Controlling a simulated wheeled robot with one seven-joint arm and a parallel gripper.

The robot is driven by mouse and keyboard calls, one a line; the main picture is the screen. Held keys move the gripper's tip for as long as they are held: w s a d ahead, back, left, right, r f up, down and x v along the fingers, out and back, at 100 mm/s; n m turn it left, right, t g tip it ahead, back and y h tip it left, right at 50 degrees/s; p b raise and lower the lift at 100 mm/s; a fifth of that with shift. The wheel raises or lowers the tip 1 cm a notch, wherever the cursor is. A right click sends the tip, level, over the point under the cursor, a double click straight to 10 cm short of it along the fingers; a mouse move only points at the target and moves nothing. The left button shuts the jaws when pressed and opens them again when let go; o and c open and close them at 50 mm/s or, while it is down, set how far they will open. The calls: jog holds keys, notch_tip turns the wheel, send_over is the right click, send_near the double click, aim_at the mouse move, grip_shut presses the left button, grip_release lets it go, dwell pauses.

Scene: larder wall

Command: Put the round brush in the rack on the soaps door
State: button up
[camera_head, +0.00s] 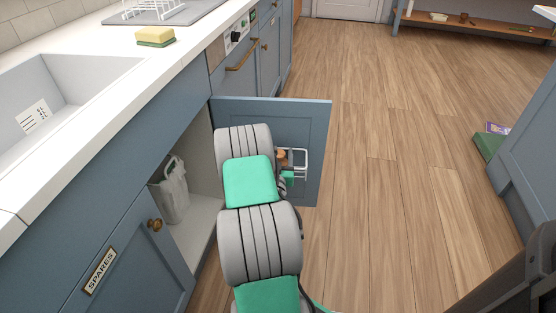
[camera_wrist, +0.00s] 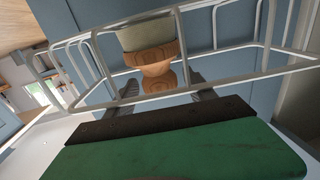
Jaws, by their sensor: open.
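The round brush (camera_wrist: 150,58) has a turned wooden body and a pale top. In the wrist view it appears inside the white wire rack (camera_wrist: 82,62), behind its front wires. In the head view a bit of its wood (camera_head: 281,155) shows beside the rack (camera_head: 300,160), which is on the inner face of the open blue door (camera_head: 318,130). My gripper (camera_wrist: 163,91) is open, with its dark fingertips apart on either side of the brush's lower wooden part. Whether they touch it is unclear. My arm hides most of the gripper in the head view.
A white bag (camera_head: 174,192) stands in the open cupboard. A door labelled SPARES (camera_head: 118,262) is at lower left. The counter holds a sink (camera_head: 60,90) and a yellow sponge (camera_head: 156,37). The wooden floor (camera_head: 400,180) right of the open door is clear.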

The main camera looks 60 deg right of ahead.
jog(key=b+v, duration=0.5)
jog(key=v, duration=0.7)
jog(key=w+a+g+y, duration=0.2)
jog(key=w+a+y, duration=0.2)
jog(key=a, duration=0.4)
jog(key=w+a+g+y, duration=0.3)
jog(key=w+a+y, duration=0.1)
jog(key=a, duration=0.4)
jog(key=s+a+r+n+y, duration=0.1)
jog(key=s+a+n+y, duration=0.1)
jog(key=a+n, duration=0.2)
jog(key=s+a+r+n+g+y, duration=0.1)
jog(key=s+a+n+y, duration=0.2)
jog(key=a, duration=0.8)
jog(key=s+a+r+n+g+y, duration=0.1)
jog(key=s+a+r+n+y, duration=0.1)
jog(key=a, duration=0.6)
jog(key=s+n, duration=0.1)
jog(key=n, duration=0.1)
jog(key=shift+n+y, duration=0.3)
jog(key=shift+n, duration=0.1)
jog(key=shift+a, duration=0.1)
jog(key=shift+c, duration=0.5)
